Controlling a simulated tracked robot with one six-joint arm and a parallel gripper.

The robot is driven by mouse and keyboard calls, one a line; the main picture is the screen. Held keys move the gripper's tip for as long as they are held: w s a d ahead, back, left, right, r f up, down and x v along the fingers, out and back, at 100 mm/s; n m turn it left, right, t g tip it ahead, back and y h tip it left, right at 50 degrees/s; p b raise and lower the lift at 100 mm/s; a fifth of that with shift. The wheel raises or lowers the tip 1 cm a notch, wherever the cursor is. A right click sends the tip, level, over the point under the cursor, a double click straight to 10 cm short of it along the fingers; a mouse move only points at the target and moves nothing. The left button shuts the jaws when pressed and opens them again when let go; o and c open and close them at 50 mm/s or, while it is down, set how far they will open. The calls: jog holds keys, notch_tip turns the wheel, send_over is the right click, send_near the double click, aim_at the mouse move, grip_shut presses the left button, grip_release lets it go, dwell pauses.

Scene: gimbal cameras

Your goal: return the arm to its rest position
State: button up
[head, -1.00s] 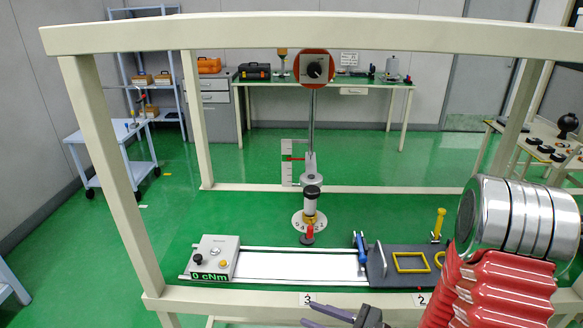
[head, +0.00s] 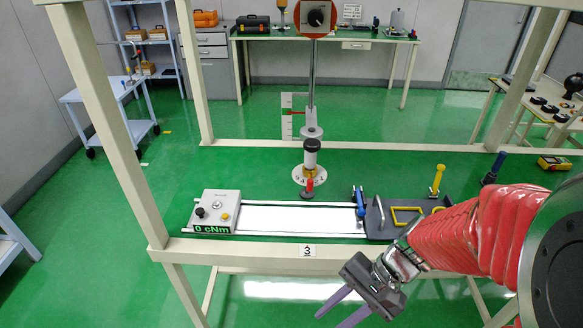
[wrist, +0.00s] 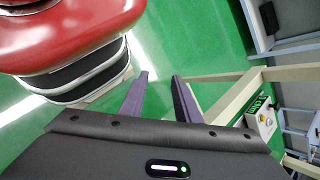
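My gripper (head: 330,320) is at the bottom of the head view, in front of the bench frame and below its front rail. Its two purple fingers point down and left. In the wrist view my gripper (wrist: 160,76) shows the two fingers apart with nothing between them, over green floor. My red-sleeved arm comes in from the right of the head view and is bent. Part of my red arm also fills the upper left of the wrist view.
The cream frame's front rail (head: 240,253) runs just behind my gripper. Green floor is clear at lower left.

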jog(key=w+d+r+n+t+h, duration=0.1)
jog(key=d+r+n+t+h, duration=0.2)
jog(key=d+r+n+h, duration=0.4)
notch_tip(320, 180, up, 10)
jog(key=t, duration=0.4)
jog(key=shift+s+a+r, duration=0.15)
jog(key=shift+s+r, duration=0.05)
jog(key=shift+r, duration=0.05)
